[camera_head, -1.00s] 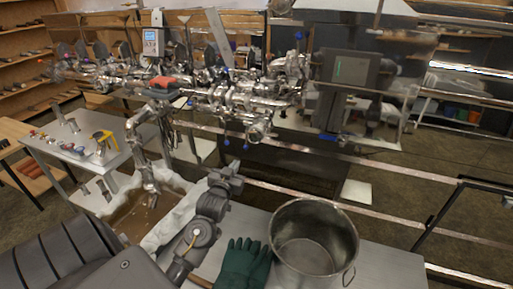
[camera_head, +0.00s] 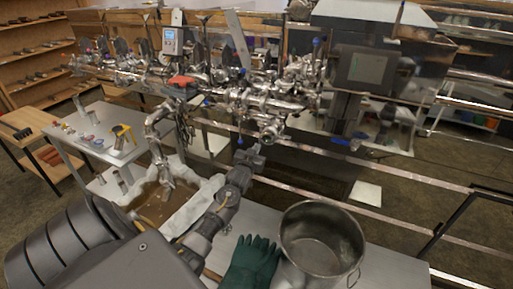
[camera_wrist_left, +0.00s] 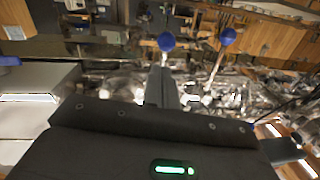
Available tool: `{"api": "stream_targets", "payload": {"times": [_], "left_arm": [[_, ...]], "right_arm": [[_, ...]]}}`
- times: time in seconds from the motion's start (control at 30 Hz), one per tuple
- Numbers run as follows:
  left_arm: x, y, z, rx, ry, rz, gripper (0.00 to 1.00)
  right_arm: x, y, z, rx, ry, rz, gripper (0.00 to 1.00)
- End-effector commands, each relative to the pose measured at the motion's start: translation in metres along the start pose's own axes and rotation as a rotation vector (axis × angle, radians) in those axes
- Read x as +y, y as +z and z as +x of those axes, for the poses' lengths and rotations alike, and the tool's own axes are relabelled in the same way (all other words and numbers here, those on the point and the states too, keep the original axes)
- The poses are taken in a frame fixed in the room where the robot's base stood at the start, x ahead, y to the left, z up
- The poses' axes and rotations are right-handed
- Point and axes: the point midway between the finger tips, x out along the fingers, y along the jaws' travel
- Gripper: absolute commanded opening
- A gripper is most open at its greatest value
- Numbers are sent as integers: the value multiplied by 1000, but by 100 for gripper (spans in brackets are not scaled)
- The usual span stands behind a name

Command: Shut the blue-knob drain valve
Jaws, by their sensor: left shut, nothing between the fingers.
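Blue-knobbed levers hang under the shiny steel pipework (camera_head: 255,98) in the head view. One blue knob (camera_head: 239,141) shows just above and left of my left gripper (camera_head: 249,155). In the left wrist view, one blue knob (camera_wrist_left: 166,41) lies straight beyond the tip of my left gripper (camera_wrist_left: 161,88), and a second blue knob (camera_wrist_left: 228,36) on a thin rod is to its right. The fingers are together and empty. I cannot tell whether they touch a knob, or which knob is the drain valve's. My right gripper is out of view.
A steel pot (camera_head: 322,243) and dark green gloves (camera_head: 252,264) are on the metal table near me. A tub of brown liquid (camera_head: 154,207) stands left of my arm. Steel rails (camera_head: 340,197) run beyond the table. A monitor (camera_head: 366,67) stands at the right.

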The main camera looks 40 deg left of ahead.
Motion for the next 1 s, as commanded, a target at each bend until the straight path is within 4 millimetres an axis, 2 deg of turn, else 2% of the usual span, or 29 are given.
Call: {"api": "stream_targets", "payload": {"times": [0.23, 0.67, 0.83, 1.0], "left_arm": [[0, 11, 12, 1, -1, 0, 0], [0, 13, 14, 3, -1, 0, 0], [1, 20, 17, 29, -4, -4, 0], [2, 28, 23, 94, -12, -11, 0]], "right_arm": [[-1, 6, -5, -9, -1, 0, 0], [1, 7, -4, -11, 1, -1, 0], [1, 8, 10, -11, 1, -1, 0], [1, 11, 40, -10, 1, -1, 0]]}}
